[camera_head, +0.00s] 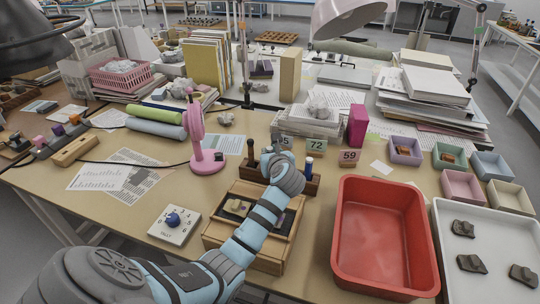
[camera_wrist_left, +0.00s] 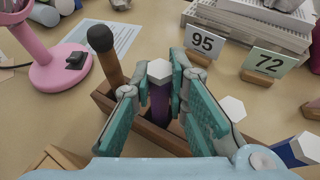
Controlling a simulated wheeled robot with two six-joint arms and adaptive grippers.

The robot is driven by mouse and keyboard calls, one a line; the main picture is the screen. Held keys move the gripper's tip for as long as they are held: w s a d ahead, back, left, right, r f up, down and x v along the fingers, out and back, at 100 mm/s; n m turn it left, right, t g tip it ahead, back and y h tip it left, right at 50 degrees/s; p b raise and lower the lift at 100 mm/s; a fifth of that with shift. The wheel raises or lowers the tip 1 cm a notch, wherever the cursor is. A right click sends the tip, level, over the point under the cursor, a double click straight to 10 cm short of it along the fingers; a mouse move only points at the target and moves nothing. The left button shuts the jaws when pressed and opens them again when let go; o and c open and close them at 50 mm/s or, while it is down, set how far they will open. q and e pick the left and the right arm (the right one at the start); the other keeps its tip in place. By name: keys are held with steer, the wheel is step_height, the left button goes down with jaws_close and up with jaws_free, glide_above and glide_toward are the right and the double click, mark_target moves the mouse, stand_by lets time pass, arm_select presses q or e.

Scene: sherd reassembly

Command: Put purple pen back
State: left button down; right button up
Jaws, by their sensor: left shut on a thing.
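The purple pen (camera_wrist_left: 160,105) has a pale hexagonal top and stands upright between the fingers of my left gripper (camera_wrist_left: 161,88) in the left wrist view. That gripper is shut on it. In the head view my left gripper (camera_head: 274,160) is over the left part of the dark wooden rack (camera_head: 313,186) and hides the pen. The rack also shows in the left wrist view (camera_wrist_left: 158,139), around or behind the pen's lower end. I cannot tell whether the pen's tip is inside a hole. My right gripper is not in view.
A black-knobbed wooden tool (camera_wrist_left: 105,52) stands left of the pen. A blue pen (camera_head: 308,166) with a pale top stands to the right. Number cards, a pink stand (camera_head: 206,158) and a red tub (camera_head: 385,270) are near. A wooden tray (camera_head: 217,234) lies under my arm.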

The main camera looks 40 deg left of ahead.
arm_select(q)
steer(key=c, duration=1.6)
jaws_free()
steer(key=shift+w, duration=0.1)
steer(key=shift+o, duration=0.2)
steer(key=shift+r, duration=0.1)
steer(key=shift+d, duration=0.1)
steer(key=p+v, duration=0.2)
steer(key=v, duration=1)
steer(key=shift+p, duration=0.3)
